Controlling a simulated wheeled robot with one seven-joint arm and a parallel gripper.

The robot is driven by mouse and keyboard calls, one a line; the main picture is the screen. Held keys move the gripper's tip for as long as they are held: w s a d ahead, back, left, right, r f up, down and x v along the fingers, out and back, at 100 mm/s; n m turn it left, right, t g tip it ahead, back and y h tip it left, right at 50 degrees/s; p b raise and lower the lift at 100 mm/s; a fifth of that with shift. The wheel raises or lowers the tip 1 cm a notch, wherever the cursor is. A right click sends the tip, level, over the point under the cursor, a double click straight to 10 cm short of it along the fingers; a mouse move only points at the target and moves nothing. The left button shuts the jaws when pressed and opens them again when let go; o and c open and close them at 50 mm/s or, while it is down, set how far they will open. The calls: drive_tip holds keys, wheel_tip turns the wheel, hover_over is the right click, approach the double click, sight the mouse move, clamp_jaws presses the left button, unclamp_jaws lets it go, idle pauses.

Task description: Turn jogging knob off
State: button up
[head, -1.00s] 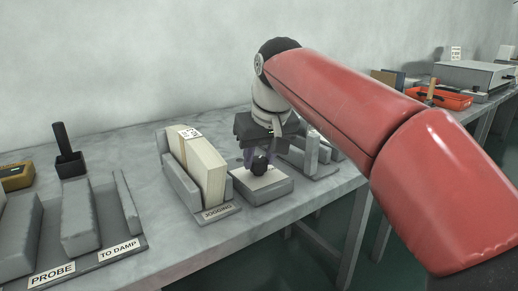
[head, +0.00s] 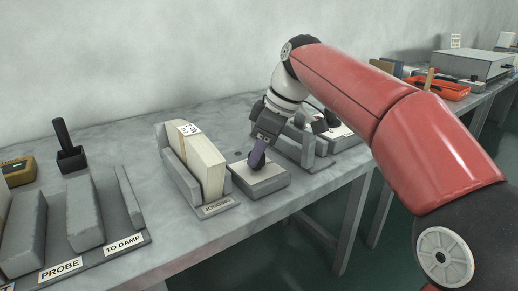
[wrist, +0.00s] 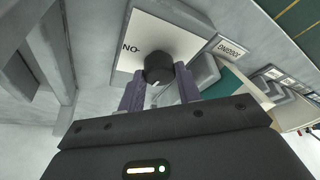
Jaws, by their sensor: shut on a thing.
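The jogging knob (wrist: 159,66) is a dark round knob on a grey box with a pale top plate (wrist: 145,30). In the wrist view it sits between the two purple fingers of my gripper (wrist: 160,80), which is shut on it. A marking that reads "NO" in this view is on the plate beside the knob. In the head view the box (head: 262,185) stands on the bench just right of the JOGGING sign (head: 217,204). My gripper (head: 256,160) comes down on it at a tilt, and the fingers hide the knob there.
A rack holding a thick pale stack of sheets (head: 205,165) stands close to the box's left. Grey holders (head: 298,140) and another box with a dark knob (head: 335,130) are right of it. Bare bench lies in front; its front edge is near.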

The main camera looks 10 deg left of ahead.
drive_tip(key=shift+n+g, duration=0.3)
drive_tip(key=shift+n, duration=0.3)
drive_tip(key=o, duration=1)
drive_tip(key=v, duration=0.8)
drive_tip(key=shift+f, duration=0.1)
